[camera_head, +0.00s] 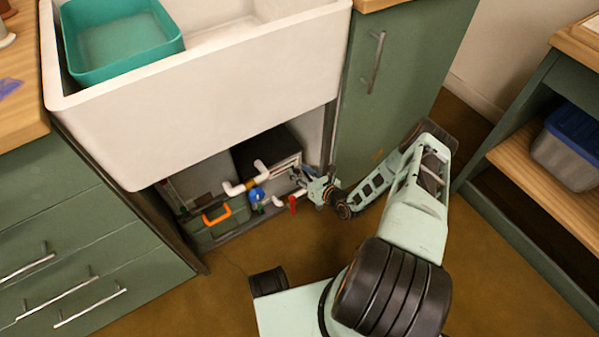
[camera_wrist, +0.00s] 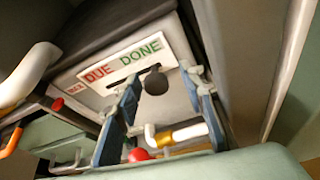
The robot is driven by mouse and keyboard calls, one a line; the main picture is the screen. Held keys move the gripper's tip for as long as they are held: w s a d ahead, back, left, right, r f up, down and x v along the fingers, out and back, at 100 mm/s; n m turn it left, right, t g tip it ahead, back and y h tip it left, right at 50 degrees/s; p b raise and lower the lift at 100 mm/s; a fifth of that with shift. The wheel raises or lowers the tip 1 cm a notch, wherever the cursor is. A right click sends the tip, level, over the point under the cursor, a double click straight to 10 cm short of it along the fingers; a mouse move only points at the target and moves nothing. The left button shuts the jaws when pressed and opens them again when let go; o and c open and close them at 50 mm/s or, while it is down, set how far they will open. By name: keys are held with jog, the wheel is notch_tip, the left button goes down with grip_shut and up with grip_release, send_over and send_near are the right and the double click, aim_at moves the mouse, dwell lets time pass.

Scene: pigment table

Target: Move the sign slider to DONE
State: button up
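The white sign (camera_wrist: 111,83) shows in the wrist view on the front of a dark-topped box, with red DUE on the left and green DONE on the right. A dark slot runs below the words. The dark round slider knob (camera_wrist: 155,82) stands out near the slot's right part, below DONE. My gripper (camera_wrist: 162,77) is open, its blue fingers on either side of the knob with visible gaps. In the head view my gripper (camera_head: 318,190) reaches into the space under the sink; the knob cannot be made out there.
White pipes with a brass fitting (camera_head: 258,183), a red handle (camera_head: 292,204) and a green toolbox with an orange handle (camera_head: 217,216) crowd the space left of my gripper. A green cabinet door (camera_head: 390,95) is close on the right. The sink (camera_head: 205,115) overhangs above.

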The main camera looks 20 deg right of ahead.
jog(key=v, duration=0.8)
dwell(0.5)
